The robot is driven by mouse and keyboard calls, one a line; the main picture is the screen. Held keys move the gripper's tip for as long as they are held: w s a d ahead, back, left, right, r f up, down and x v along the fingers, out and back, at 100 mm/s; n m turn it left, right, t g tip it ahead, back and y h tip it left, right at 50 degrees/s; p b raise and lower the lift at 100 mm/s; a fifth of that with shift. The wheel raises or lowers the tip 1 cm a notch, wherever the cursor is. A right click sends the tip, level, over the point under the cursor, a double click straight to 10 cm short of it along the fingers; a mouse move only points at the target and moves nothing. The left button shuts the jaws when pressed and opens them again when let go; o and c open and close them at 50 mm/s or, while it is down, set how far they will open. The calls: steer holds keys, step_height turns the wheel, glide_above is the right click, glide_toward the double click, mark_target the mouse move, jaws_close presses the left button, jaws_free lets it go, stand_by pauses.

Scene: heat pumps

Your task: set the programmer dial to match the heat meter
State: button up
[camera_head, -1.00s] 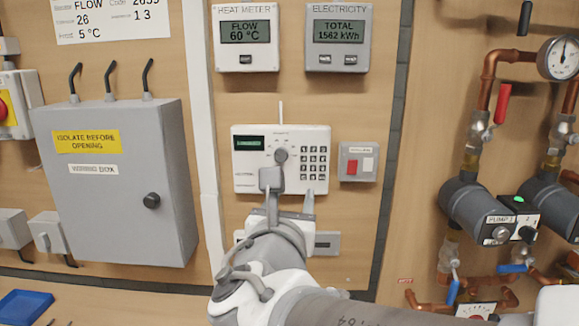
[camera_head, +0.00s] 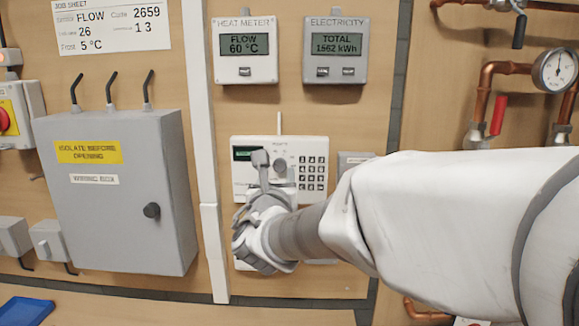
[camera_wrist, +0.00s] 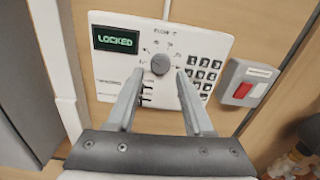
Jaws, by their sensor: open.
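The programmer (camera_head: 312,148) is a white panel on the wall with a keypad; its small screen reads LOCKED in the wrist view (camera_wrist: 116,41). Its grey round dial (camera_wrist: 161,63) sits at the panel's middle, with printed marks around it. The heat meter (camera_head: 244,68) above reads FLOW 60 °C. My gripper (camera_wrist: 160,80) is open and empty in front of the programmer, one finger on each side of the dial in the picture; I cannot tell whether they touch it. In the head view my gripper (camera_head: 272,160) partly covers the panel.
A red-and-white switch box (camera_wrist: 246,84) is right of the programmer. The electricity meter (camera_head: 336,62) is beside the heat meter. A grey wiring box (camera_head: 115,220) stands left. Copper pipes (camera_head: 484,90) and a gauge are at right. A job sheet (camera_head: 112,24) hangs top left.

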mark_target(280, 167)
steer(key=shift+w+d, duration=0.1)
steer(key=shift+w, duration=1.95)
jaws_close()
